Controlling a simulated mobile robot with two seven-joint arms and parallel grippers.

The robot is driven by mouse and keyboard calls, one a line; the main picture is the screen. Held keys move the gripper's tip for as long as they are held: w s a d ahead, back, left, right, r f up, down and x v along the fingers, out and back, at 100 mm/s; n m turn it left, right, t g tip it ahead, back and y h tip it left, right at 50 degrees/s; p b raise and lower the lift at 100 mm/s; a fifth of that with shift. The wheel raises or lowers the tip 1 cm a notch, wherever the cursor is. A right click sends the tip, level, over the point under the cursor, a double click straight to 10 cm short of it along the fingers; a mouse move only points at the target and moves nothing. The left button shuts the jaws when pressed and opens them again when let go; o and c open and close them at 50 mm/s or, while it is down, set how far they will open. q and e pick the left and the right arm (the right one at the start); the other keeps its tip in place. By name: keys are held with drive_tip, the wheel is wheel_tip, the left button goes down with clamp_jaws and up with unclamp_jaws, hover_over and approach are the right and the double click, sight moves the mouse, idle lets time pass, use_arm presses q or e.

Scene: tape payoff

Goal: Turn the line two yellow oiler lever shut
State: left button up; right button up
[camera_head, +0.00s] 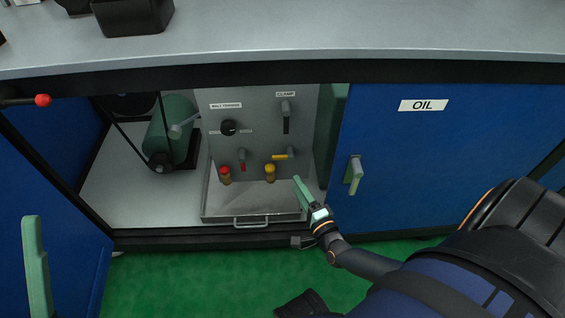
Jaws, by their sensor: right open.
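The yellow oiler lever (280,156) sits on the grey panel inside the open cabinet bay, pointing left and nearly level from its grey valve body. Below it is a small oiler with a yellow cap (270,169). I cannot read a line number beside it. My right gripper (300,188) has pale green fingers and is open and empty. In the picture it is just below and right of the yellow lever, near the bay's right side, apart from it. My left gripper is not in view.
A red lever (242,164) hangs down to the left, above a red-capped oiler (225,175). A tray (250,205) with a handle lies below. The closed blue OIL door (440,160) is right; a green motor (172,130) is left.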

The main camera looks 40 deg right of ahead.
sight(280, 159)
drive_tip(key=w+b, duration=0.1)
drive_tip(key=w, duration=0.2)
drive_tip(key=w+d+b, duration=0.1)
drive_tip(key=w, duration=0.2)
drive_tip(key=w+b, duration=0.1)
drive_tip(key=w, duration=0.2)
drive_tip(key=shift+w+d+f, duration=0.1)
drive_tip(key=shift+w+d, duration=0.2)
drive_tip(key=shift+w, duration=0.55)
drive_tip(key=shift+c, duration=0.3)
clamp_jaws()
